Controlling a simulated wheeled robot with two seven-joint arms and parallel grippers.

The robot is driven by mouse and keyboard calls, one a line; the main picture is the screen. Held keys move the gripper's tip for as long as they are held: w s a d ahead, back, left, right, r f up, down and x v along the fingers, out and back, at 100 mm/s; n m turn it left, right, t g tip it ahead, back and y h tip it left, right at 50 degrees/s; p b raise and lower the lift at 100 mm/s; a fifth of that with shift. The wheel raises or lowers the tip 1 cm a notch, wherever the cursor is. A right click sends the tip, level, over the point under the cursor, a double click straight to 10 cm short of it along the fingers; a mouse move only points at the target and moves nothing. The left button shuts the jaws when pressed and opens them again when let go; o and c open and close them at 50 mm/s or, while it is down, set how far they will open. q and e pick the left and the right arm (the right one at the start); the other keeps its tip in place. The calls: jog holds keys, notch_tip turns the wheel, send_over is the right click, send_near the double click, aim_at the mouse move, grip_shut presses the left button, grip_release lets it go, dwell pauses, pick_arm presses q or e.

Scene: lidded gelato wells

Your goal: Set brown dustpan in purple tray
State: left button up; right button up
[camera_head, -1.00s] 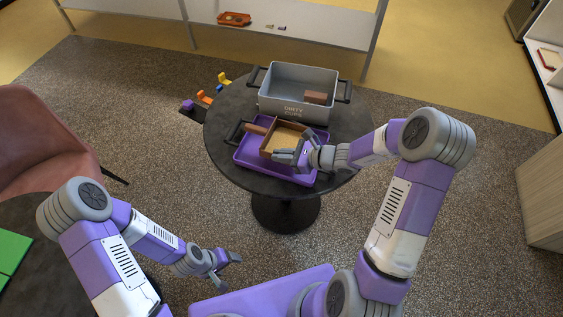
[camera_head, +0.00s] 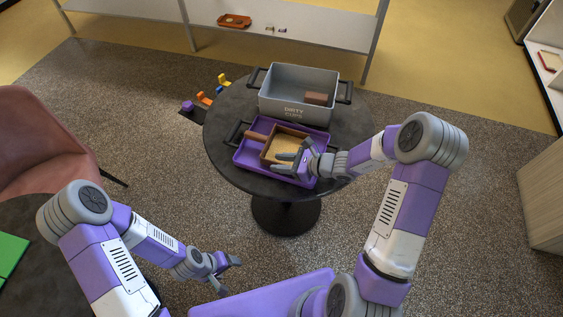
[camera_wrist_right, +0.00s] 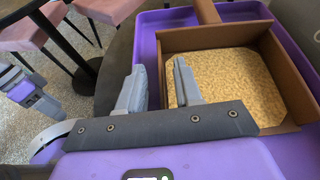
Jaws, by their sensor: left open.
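The brown dustpan (camera_head: 270,152) lies in the purple tray (camera_head: 246,157) on the round dark table, its handle pointing to the upper left. Its tan floor also shows in the right wrist view (camera_wrist_right: 230,85). My right gripper (camera_head: 283,163) is open at the dustpan's near side. The gripper hides part of the pan and the tray's right part. My left gripper (camera_head: 229,273) is open and empty, low over the floor, away from the table.
A grey bin (camera_head: 290,108) marked "DIRTY CUPS", with a brown block (camera_head: 316,98) in it, stands behind the tray. Several small coloured pieces (camera_head: 204,97) are left of the table. A pink chair (camera_head: 45,140) is at the far left.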

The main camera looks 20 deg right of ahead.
pick_arm(q)
notch_tip(320, 180, up, 3)
jog(key=p, duration=0.3)
jog(key=shift+r, duration=0.15)
pick_arm(e)
jog(key=v, duration=1.2)
jog(key=shift+r, duration=0.1)
pick_arm(q)
jog(key=shift+s, duration=0.1)
pick_arm(e)
jog(key=shift+s, duration=0.1)
